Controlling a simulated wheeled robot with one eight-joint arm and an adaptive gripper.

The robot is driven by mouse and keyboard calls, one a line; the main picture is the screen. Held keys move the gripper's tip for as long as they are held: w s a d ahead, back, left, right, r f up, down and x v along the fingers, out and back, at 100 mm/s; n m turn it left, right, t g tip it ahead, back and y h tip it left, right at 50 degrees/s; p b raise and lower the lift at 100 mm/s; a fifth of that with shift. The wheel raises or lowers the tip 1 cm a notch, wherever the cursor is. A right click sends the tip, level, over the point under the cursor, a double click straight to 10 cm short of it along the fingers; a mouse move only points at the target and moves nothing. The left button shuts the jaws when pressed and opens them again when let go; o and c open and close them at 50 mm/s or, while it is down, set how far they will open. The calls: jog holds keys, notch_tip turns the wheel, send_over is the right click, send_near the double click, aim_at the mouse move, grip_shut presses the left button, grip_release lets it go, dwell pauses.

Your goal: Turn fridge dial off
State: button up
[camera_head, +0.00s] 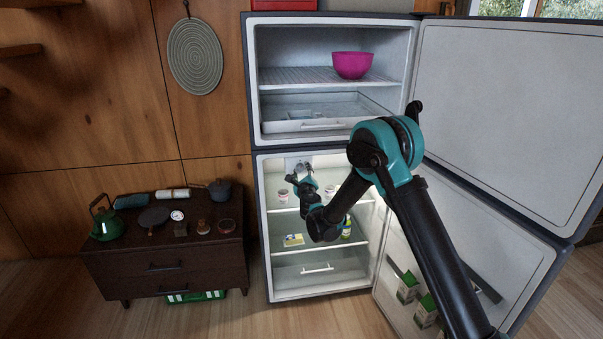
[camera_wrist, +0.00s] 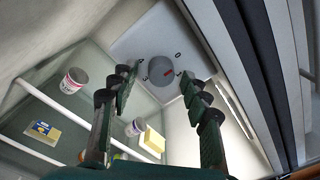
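The fridge dial (camera_wrist: 161,68) is a round grey knob with a small red mark toward its right side. In the head view the plate (camera_head: 291,162) is at the upper back of the lower fridge compartment, and my gripper (camera_head: 300,178) hides much of the dial. In the wrist view my gripper (camera_wrist: 159,74) is open, with one finger left and one right of the dial. Gaps show between both fingers and the knob.
The fridge's upper door (camera_head: 510,110) and lower door (camera_head: 470,240) stand open at the right. Shelves (camera_head: 350,248) below my gripper hold cups, a yellow box (camera_wrist: 153,140) and a butter pack (camera_wrist: 43,132). A dark cabinet (camera_head: 165,262) stands left of the fridge.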

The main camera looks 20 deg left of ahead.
jog(key=v, duration=1.2)
jog(key=shift+r, duration=0.1)
